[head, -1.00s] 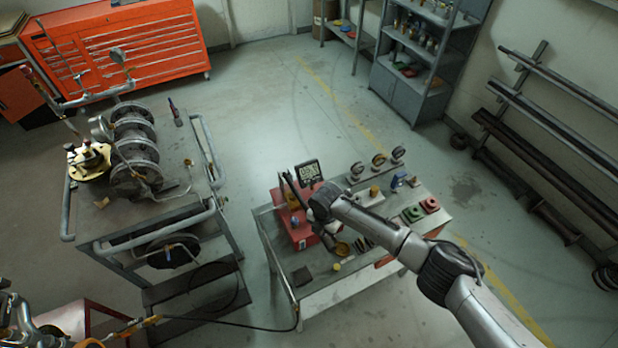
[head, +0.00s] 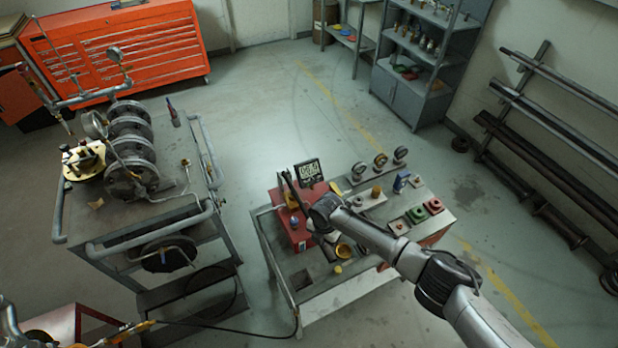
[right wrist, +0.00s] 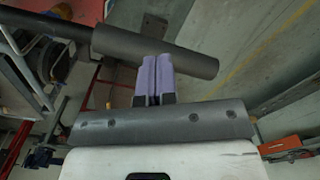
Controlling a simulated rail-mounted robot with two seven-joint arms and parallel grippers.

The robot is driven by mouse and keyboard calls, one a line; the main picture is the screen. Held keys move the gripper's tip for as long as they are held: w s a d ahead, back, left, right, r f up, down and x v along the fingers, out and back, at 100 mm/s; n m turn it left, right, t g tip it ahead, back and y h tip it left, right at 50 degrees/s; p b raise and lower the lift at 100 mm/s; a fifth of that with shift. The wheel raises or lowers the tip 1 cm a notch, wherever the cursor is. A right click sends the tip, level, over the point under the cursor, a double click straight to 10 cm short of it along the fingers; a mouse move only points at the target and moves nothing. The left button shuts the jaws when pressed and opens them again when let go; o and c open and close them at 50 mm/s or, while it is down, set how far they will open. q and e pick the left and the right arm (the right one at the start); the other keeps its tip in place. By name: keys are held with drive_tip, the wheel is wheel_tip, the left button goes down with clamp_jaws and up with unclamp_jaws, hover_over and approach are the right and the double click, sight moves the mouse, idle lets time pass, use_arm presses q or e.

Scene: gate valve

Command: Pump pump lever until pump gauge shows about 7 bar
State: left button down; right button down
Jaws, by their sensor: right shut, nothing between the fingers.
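A red pump box (head: 297,232) stands on the left part of the middle table. A thin dark upright bar (head: 291,187), apparently the pump lever, rises by it. In the right wrist view a dark round lever grip (right wrist: 190,60) lies across the picture, just beyond my fingers. My right gripper (right wrist: 157,60) is shut and empty, with its purple fingertips at the near side of the grip; whether they touch cannot be told. A dark-framed display (head: 308,172), possibly the pump gauge, stands behind the box; its reading is too small.
A cart with valve piping (head: 130,150) stands left. A black hose (head: 230,327) runs along the floor. The floor behind is clear.

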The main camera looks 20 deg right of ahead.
drive_tip(key=shift+r, duration=0.15)
wheel_tip(320, 180, up, 7)
drive_tip(key=p, duration=0.6)
drive_tip(key=shift+r+p, duration=0.2)
drive_tip(key=shift+p, duration=0.15)
idle(0.7)
drive_tip(key=shift+f, duration=0.15)
drive_tip(key=shift+f+b, duration=0.4)
drive_tip(key=shift+b, duration=0.05)
drive_tip(key=shift+f+b, duration=0.65)
drive_tip(key=shift+f, duration=0.2)
drive_tip(key=shift+r, duration=0.2)
